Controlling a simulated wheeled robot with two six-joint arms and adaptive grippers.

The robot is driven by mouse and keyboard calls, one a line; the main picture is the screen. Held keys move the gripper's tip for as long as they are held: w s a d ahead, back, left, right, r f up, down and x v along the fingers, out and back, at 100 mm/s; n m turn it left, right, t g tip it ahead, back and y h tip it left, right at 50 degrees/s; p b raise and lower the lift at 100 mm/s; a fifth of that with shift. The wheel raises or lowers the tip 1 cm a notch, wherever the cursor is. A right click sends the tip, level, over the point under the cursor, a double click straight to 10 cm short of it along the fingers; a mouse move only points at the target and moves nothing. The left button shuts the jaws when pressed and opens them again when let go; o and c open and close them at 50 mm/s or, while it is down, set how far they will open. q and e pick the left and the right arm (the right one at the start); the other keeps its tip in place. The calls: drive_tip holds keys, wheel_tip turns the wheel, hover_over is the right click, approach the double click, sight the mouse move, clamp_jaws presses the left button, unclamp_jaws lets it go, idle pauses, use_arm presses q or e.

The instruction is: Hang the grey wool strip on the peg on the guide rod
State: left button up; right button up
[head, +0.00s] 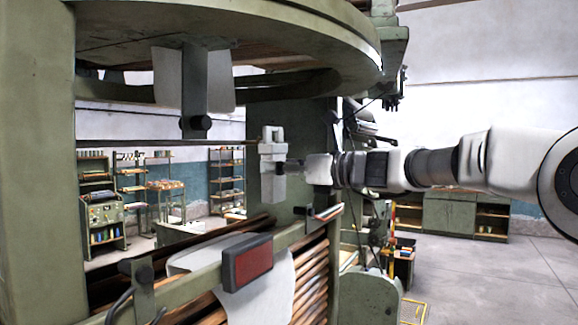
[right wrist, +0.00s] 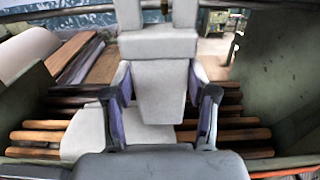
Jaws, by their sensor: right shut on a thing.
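The grey wool strip (head: 272,187) hangs upright in my right gripper (head: 283,167), which is shut on its middle. In the right wrist view the strip (right wrist: 158,90) lies between the two fingers of the gripper (right wrist: 160,112), with a wider block and two prongs at its top. The thin guide rod (head: 170,141) runs level across the head view, and the strip's top overlaps its right end. My left gripper is not in view.
A green ring frame (head: 300,30) curves overhead, with a bracket (head: 195,95) reaching down to the rod. Below are a beam with a red-faced box (head: 248,262), pale cloth (head: 270,295) and wooden slats (head: 312,275). A green post (head: 300,125) stands close behind the strip.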

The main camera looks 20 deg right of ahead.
drive_tip(key=shift+w+d+f, duration=0.15)
drive_tip(key=shift+w+f, duration=0.1)
drive_tip(key=shift+w, duration=0.75)
drive_tip(key=shift+w+a, duration=0.25)
drive_tip(key=shift+a, duration=0.5)
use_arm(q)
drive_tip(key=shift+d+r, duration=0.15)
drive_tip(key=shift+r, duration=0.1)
use_arm(e)
drive_tip(key=shift+w+a+f, duration=0.3)
drive_tip(key=shift+w+a, duration=0.3)
drive_tip(key=shift+w, duration=0.15)
drive_tip(key=shift+w+a+f, duration=0.3)
drive_tip(key=shift+w+a, duration=0.25)
drive_tip(key=shift+w, duration=0.15)
drive_tip(key=shift+d, duration=0.15)
